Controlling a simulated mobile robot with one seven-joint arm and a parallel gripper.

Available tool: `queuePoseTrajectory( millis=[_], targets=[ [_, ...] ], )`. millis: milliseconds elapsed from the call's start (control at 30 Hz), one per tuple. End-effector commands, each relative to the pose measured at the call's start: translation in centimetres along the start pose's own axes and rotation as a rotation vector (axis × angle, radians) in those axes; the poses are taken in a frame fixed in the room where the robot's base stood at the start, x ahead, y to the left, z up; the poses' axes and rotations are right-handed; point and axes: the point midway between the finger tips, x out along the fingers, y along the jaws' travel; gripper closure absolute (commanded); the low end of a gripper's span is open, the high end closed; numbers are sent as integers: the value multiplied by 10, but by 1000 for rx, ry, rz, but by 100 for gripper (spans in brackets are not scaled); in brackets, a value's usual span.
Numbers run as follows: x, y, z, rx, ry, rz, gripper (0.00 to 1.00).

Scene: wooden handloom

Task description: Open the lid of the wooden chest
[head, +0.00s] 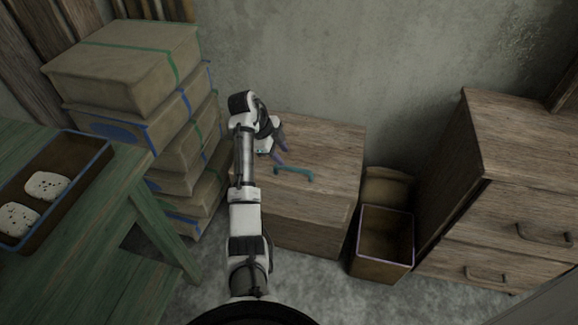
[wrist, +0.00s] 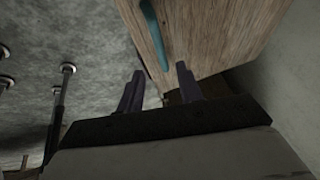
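The wooden chest (head: 335,150) stands against the wall in the middle of the head view, its lid lying flat and shut. A teal handle (head: 295,171) is on the lid, and it also shows in the wrist view (wrist: 154,34). My gripper (head: 279,150) is over the lid, up and to the left of the handle in the head view. Its two purple fingers stand apart in the wrist view (wrist: 159,80), with nothing seen between them. The handle appears beyond the fingertips. My arm covers part of the chest's left side.
A stack of wrapped parcels (head: 125,65) stands left of the chest. A green table (head: 130,185) bearing a tray (head: 90,170) is at the left. An open box (head: 385,225) and a wooden drawer cabinet (head: 520,140) stand at the right. The wall is close behind.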

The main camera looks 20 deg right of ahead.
Motion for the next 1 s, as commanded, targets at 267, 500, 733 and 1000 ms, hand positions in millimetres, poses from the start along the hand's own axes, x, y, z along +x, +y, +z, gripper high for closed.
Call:
queuePoseTrajectory(
  millis=[267, 500, 733, 1000],
  targets=[
    [53, 0, 0, -2, 0, 1, 64],
    [71, 0, 0, -2, -2, -2, 64],
    [72, 0, 0, -3, -2, -3, 64],
    [72, 0, 1, -3, -2, -3, 93]
  ],
)
